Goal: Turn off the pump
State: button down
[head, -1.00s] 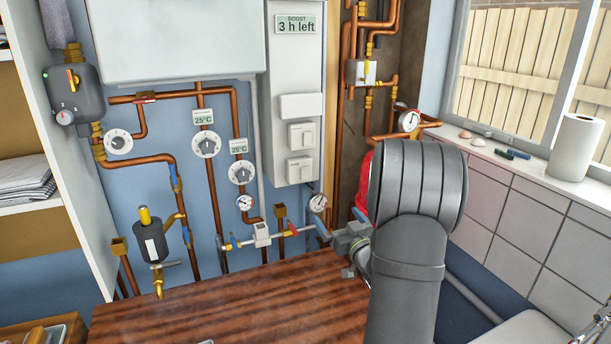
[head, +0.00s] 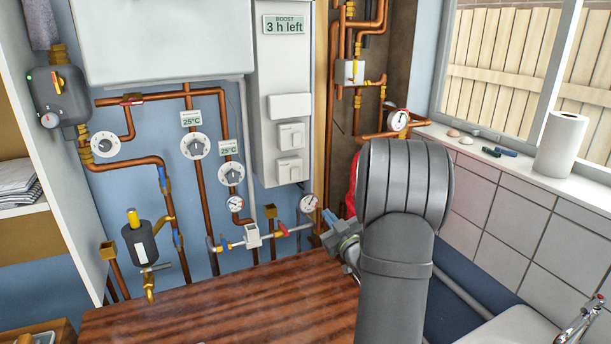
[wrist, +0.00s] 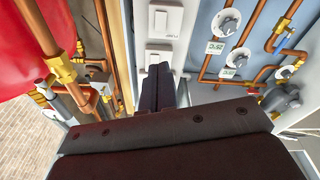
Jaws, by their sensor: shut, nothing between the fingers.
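A grey rounded unit (head: 60,103) on the pipe at the far left of the head view looks like the pump. It has an orange-yellow lever (head: 58,82), a small green spot and a round dial (head: 50,120) below. A grey body that seems to be the same unit shows at the right of the wrist view (wrist: 283,100). My gripper (wrist: 160,72) is shut and empty, its dark fingers pointing toward the white switch panel. In the head view my arm covers most of the gripper, far to the right of the grey unit.
A white panel (head: 284,80) carries two switches (head: 291,136) and a "3 h left" display. Copper pipes, dials, gauges and a dark yellow-capped cylinder (head: 139,240) line the wall. A shelf side (head: 45,170) stands left of the unit. The wooden worktop (head: 220,305) looks clear.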

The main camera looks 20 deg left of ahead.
aim_at(295, 171)
jog(key=w+a+r+n, duration=0.1)
jog(key=w+a+n, duration=0.3)
jog(key=n, duration=1)
jog(key=shift+w+a+r, duration=0.3)
jog(key=shift+a+r, duration=0.1)
jog(key=shift+a, duration=0.2)
jog(key=shift+a, duration=0.1)
jog(key=x, duration=1.3)
jog(key=shift+w, duration=0.1)
jog(key=shift+w+a, duration=0.3)
